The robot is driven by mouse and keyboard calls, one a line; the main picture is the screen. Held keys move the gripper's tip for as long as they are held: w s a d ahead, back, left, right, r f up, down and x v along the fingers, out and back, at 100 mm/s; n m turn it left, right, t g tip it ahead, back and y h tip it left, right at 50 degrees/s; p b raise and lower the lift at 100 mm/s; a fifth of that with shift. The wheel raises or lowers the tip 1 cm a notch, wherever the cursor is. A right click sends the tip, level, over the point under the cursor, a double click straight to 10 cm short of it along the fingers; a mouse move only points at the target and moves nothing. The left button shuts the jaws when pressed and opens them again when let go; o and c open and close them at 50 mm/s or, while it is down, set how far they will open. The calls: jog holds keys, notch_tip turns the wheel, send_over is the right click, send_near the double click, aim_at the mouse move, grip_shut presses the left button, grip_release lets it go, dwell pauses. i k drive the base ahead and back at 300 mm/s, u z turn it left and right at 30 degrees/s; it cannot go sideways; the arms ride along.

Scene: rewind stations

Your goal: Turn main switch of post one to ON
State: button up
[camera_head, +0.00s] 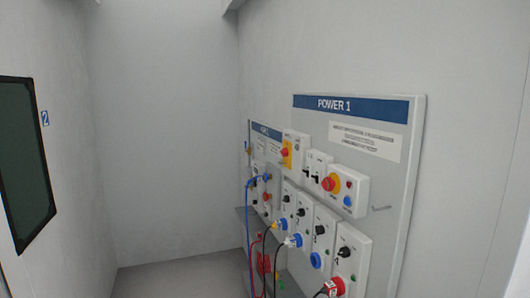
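The panel headed POWER 1 (418,130) is on the right wall. A second red knob on a yellow plate (285,153) is further left. No label naming a main switch is readable, and the knob positions are too small to tell. My gripper is not in view.
Below are several white socket boxes with black knobs (344,252), some with blue sockets or plugs. Blue, black and red cables (248,215) hang at the left. A second blue-headed panel (264,130) stands behind. A dark window (25,160) is on the left wall. Floor (185,275) between looks clear.

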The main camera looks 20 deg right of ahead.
aim_at(285, 152)
jog(key=u, duration=0.55)
jog(key=i, duration=0.6)
jog(key=u, duration=0.55)
jog(key=i, duration=1)
jog(key=u, duration=0.15)
